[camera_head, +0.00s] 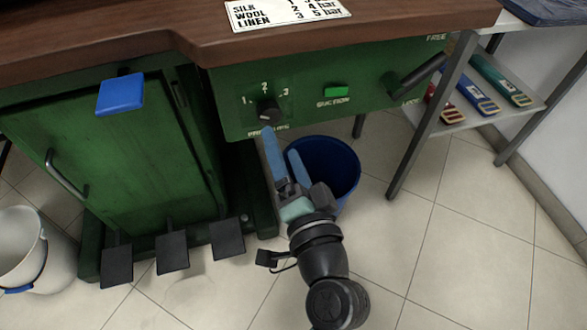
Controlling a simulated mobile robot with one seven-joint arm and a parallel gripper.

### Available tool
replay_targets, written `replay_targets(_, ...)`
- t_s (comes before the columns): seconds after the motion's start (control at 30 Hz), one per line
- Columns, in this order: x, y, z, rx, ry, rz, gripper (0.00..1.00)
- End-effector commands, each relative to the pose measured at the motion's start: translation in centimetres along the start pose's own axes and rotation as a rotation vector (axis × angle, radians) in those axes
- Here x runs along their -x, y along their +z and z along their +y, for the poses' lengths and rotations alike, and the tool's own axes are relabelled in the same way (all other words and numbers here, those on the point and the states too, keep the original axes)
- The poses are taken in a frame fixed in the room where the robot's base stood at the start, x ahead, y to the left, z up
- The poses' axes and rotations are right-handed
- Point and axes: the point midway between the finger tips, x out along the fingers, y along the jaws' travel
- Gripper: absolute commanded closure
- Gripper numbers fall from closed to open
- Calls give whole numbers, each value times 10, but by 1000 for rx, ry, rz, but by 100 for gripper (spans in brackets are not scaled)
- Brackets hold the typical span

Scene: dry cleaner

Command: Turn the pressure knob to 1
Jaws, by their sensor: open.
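The pressure knob (268,110) is a small dark dial on the green front panel (310,105), with the marks 1, 2 and 3 around its top. The 1 is at its left, the 2 above and the 3 at its right. Which mark the knob points to is too small to tell. My gripper (280,141) has two blue fingers, open and empty, just below the knob in the picture. One fingertip covers part of the label under the knob. Contact with the knob does not show.
A green suction button (335,91) and a lever (418,77) are right of the knob. A wooden top (130,35) with a settings card (285,12) overhangs the panel. A blue bin (340,165) stands behind my gripper. Pedals (172,252) and a white bucket (20,245) are lower left.

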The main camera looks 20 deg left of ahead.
Motion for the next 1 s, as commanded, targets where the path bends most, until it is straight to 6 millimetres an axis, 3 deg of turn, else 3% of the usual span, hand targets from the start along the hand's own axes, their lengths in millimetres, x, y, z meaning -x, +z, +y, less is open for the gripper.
replay_targets(0.1,23,0,0,-1,4,1,18)
replay_targets(0.33,47,0,0,0,1,-1,18)
replay_targets(1.0,49,-4,-3,13,-2,4,18)
